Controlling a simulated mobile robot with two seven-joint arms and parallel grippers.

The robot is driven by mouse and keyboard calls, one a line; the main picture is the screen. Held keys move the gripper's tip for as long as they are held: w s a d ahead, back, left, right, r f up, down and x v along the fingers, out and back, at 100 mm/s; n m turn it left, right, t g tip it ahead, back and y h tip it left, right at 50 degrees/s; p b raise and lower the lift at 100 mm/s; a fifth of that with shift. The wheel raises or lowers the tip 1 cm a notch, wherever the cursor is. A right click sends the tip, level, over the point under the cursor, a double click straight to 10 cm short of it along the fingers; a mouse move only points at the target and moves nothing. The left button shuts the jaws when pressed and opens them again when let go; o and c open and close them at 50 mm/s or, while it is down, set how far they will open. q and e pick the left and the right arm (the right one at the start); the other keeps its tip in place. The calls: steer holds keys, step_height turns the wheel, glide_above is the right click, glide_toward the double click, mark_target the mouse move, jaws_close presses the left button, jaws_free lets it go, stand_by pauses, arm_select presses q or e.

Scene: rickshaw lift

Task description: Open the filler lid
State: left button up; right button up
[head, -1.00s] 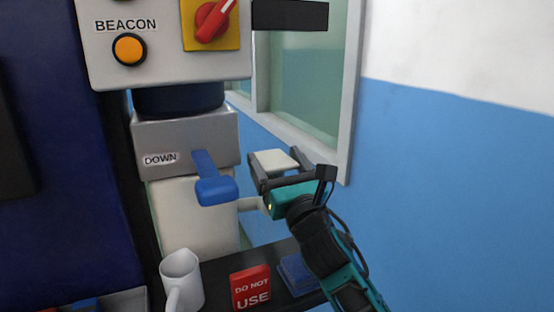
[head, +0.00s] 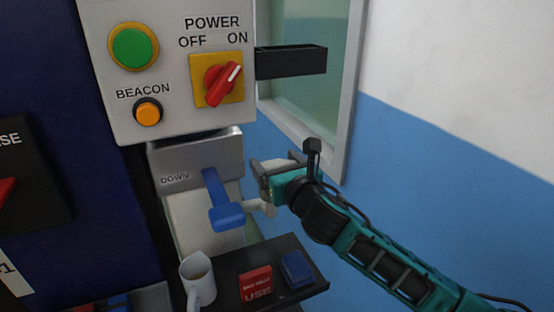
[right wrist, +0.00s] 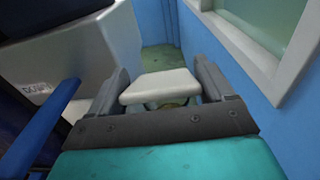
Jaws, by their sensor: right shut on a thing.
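The filler lid (head: 277,163) is a pale, flat flap at the right side of the machine, beyond the blue lever. My right gripper (head: 274,168) has its two dark fingers on either side of it and is shut on it. In the right wrist view the lid (right wrist: 160,86) lies between the fingers, and a small olive-dark patch shows under its near edge. A pale filler pipe (head: 262,207) shows just below the gripper; the gripper hides where the lid and pipe meet. My left gripper is not in view.
A blue lever (head: 226,215) by the "DOWN" label stands close left of the gripper. Below are a shelf (head: 256,257), a mug (head: 200,289), a red "USE" block (head: 256,284) and a blue block (head: 297,269). A black bar (head: 291,62) juts out above. The wall (head: 440,170) is on the right.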

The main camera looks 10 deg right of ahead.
steer(key=shift+w+r+g+h, duration=0.3)
steer(key=shift+r+g, duration=0.15)
steer(key=shift+g, duration=0.45)
steer(key=shift+a, duration=0.1)
steer(key=o, duration=1.4)
